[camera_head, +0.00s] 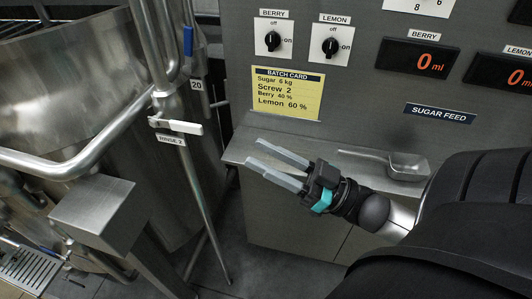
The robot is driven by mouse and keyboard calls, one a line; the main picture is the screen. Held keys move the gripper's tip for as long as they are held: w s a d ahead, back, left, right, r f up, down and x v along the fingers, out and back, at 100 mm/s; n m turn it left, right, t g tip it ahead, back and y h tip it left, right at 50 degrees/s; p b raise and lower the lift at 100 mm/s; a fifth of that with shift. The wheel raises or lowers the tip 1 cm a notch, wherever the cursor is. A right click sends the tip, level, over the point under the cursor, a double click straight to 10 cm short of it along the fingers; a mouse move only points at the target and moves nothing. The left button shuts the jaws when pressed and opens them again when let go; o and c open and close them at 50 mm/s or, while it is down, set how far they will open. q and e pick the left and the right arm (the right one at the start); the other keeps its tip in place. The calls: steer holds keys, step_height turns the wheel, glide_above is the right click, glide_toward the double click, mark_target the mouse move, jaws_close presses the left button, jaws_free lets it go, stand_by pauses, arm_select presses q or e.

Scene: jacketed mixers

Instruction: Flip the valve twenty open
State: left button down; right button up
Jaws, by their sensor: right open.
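A small tag (196,85) that seems to read 20 is on a vertical steel pipe at the upper left. Just above it a blue lever handle (188,41) hangs upright along the pipe, pointing up and down. The valve body behind the handle is hard to make out. My right gripper (258,153) is open and empty, its fingers pointing left in front of the steel cabinet. It is below and to the right of the blue handle, well apart from it. My left gripper is not in view.
A white-handled valve (180,126) labelled RINSE 2 sits on a pipe below the tag. A large steel tank (60,90) and bent pipes fill the left. The cabinet has BERRY (272,39) and LEMON (331,44) knobs, a yellow batch card (287,93) and a ledge with a metal scoop (407,167).

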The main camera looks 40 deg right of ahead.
steer(key=shift+c, duration=0.2)
steer(key=c, duration=0.3)
steer(key=w+d+r+m+t+h+p, duration=0.1)
steer(key=m+h, duration=0.1)
steer(key=w+d+r+m+t+h+p, duration=0.1)
steer(key=m+h, duration=0.1)
steer(key=m, duration=0.1)
steer(key=w+d+r+m+t+h, duration=0.1)
steer(key=r+m+h, duration=0.1)
steer(key=m, duration=0.1)
steer(key=shift+w+d+t+p, duration=0.2)
steer(key=shift+d+t+p, duration=0.2)
jaws_close()
steer(key=m+g+h+p, duration=0.3)
steer(key=m+h+p, duration=0.55)
steer(key=m, duration=1.15)
glide_toward(188, 42)
steer(key=w+d, duration=0.3)
steer(key=d, duration=0.2)
steer(key=shift+w+a+r, duration=0.1)
steer(key=shift+w+a, duration=1.2)
steer(key=shift+w, duration=0.2)
